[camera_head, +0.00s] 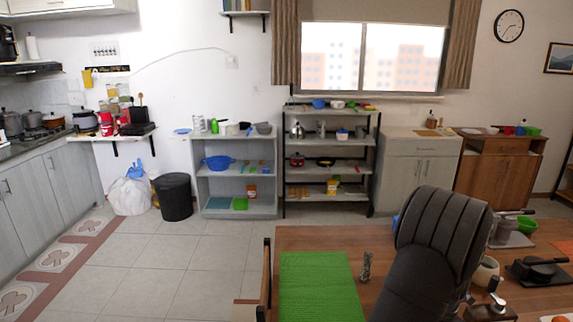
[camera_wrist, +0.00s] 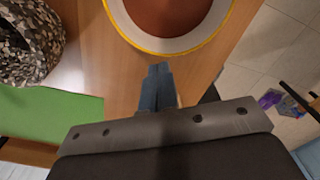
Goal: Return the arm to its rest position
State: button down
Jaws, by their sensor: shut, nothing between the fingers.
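My dark arm (camera_head: 435,250) rises over the wooden table in the head view, right of the green mat. In the wrist view my gripper (camera_wrist: 158,70) is shut, its two blue-grey fingertips together with nothing between them. The fingertips point towards a round white container (camera_wrist: 180,44) with a yellow rim and a reddish-brown inside. They appear apart from it. The gripper's fingertips are not visible in the head view.
The table (camera_head: 315,238) bears a green mat (camera_head: 315,285), a small camouflage-patterned object (camera_head: 366,268), a white bowl (camera_head: 484,272) and a dark pan (camera_head: 540,268). The patterned object is large at left in the wrist view (camera_wrist: 28,45). Shelves (camera_head: 330,170) stand behind.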

notch_tip(320, 180, down, 3)
jog(key=shift+f, duration=0.15)
jog(key=shift+s+a+r, duration=0.2)
jog(key=shift+s+a, duration=0.05)
jog(key=shift+a, duration=0.3)
jog(key=shift+s+a, duration=0.4)
jog(key=shift+a, duration=0.2)
